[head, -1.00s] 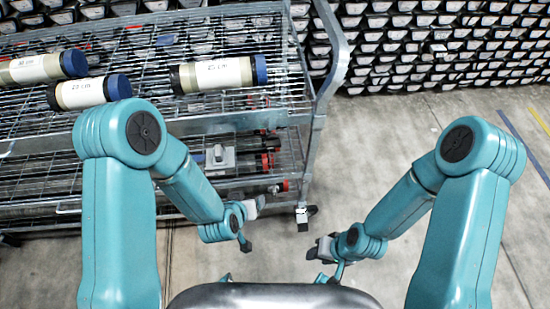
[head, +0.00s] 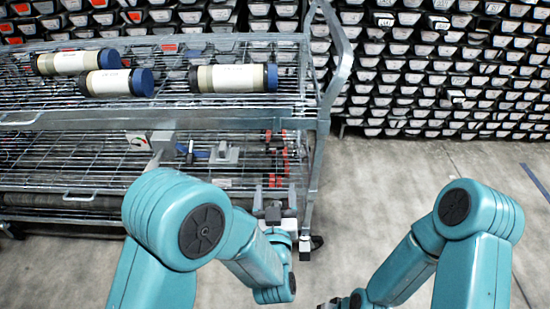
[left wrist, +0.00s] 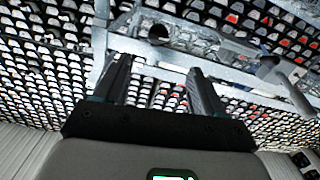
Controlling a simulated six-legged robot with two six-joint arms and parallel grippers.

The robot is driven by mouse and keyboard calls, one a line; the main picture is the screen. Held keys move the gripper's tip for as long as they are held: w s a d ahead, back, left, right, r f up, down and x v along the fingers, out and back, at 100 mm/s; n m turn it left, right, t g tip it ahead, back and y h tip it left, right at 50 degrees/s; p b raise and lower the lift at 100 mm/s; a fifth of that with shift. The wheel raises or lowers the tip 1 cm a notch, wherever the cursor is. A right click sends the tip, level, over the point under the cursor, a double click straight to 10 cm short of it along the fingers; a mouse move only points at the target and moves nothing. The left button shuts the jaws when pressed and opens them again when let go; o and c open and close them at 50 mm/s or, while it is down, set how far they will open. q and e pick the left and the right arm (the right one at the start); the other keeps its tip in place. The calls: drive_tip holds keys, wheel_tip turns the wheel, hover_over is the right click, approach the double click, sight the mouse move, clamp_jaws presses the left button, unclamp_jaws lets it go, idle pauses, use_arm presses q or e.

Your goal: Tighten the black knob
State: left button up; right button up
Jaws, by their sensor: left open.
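I cannot make out the black knob for certain. A dark round end (left wrist: 158,33) shows near the cart frame in the left wrist view, but I cannot tell whether it is the knob. My left gripper (head: 274,202) is open and empty, in front of the cart's lower right corner. In the left wrist view its two fingers (left wrist: 158,75) stand apart, pointing toward the metal frame (left wrist: 215,70). My right gripper (head: 340,304) is at the bottom edge of the head view, mostly cut off. Whether it is open cannot be told.
Three core liners with blue caps, one of them here (head: 235,78), lie on the top shelf of the wire cart (head: 170,118). Stacked racks (head: 440,70) line the back. Floor right of the cart is clear.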

sight(277, 149)
use_arm(q)
drive_tip(key=w, duration=1.6)
drive_tip(key=shift+w+d+r, duration=0.1)
drive_tip(key=shift+w+r, duration=0.05)
drive_tip(key=c, duration=1.1)
